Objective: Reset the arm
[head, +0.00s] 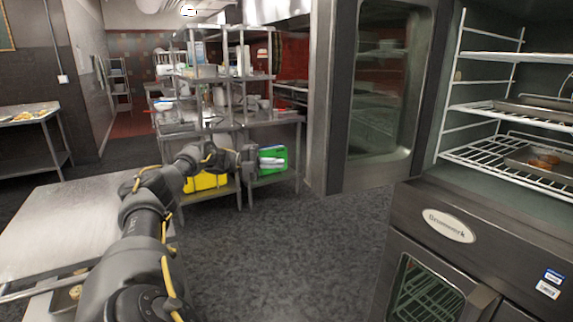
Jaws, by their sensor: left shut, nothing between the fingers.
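My left arm comes in from the bottom left and reaches forward over the floor. My left gripper (250,160) is at the far end of the arm, near the middle of the view. It is small in the picture, and it is shut and empty. It appears in front of the far steel shelving and touches nothing that I can see. My right gripper is not in view.
At right stands an oven (447,225) with its upper door (336,110) open and racks inside. A tray (511,157) there holds brown food. A steel table (60,225) is at left. Steel shelving (225,80) stands behind. The grey floor (285,260) between is clear.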

